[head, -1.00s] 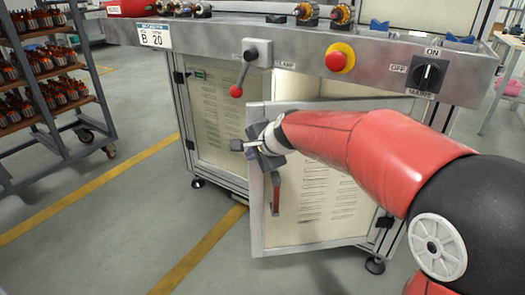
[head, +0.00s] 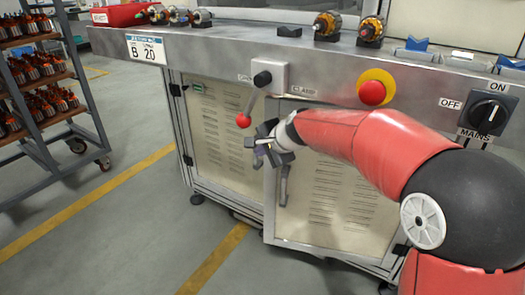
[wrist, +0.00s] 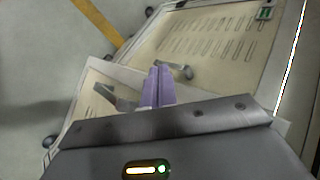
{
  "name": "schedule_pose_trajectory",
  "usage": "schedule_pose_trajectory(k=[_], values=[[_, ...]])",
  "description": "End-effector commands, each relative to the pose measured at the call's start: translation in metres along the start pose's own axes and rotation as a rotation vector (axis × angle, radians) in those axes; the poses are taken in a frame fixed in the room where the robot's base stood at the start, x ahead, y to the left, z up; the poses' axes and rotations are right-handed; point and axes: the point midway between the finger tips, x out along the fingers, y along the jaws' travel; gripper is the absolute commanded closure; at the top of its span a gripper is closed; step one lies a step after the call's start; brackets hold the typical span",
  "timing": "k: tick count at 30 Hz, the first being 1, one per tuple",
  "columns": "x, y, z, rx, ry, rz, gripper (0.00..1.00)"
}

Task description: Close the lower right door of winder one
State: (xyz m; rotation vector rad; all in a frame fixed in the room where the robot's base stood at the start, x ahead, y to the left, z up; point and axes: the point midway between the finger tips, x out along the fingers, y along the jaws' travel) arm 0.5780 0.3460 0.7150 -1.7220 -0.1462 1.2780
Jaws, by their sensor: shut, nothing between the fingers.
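The lower right door (head: 340,200) of the winder is a cream panel in a grey frame with vent slots. Its free left edge still stands a little out from the cabinet front, so it is slightly ajar. Its handle (head: 284,186) hangs near that edge, just below my gripper (head: 262,148). My gripper is shut and empty at the upper left corner of the door; contact cannot be told. In the wrist view the closed purple fingers (wrist: 157,87) lie over the door panel (wrist: 95,78), with a handle (wrist: 115,98) to their left.
The lower left door (head: 225,135) looks closed. Above hang a red-knobbed clamp lever (head: 244,120), a red emergency button (head: 372,92) and the mains switch (head: 487,115). A rack of parts (head: 45,95) stands at the left. The floor (head: 120,235) in front is clear.

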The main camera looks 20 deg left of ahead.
Motion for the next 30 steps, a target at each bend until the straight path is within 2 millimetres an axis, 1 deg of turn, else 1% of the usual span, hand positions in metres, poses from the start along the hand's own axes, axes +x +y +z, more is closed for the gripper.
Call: schedule_pose_trajectory(k=[6,9,11,14,15,17,21,27,30], values=[[0.0,0.0,0.0,0.0,0.0,0.0,1.0],[-0.004,0.0,0.0,0.0,0.001,-0.001,1.0],[-0.009,-0.001,0.0,0.0,0.001,-0.002,1.0],[-0.025,-0.001,-0.001,0.0,0.003,-0.003,1.0],[-0.033,-0.001,-0.001,0.0,0.004,-0.003,1.0],[-0.041,0.013,-0.001,0.001,0.004,0.0,1.0],[-0.066,0.038,-0.001,0.002,0.004,-0.001,1.0],[-0.097,0.065,-0.001,0.002,0.003,-0.001,1.0],[-0.108,0.074,0.0,0.001,0.002,0.0,1.0]])
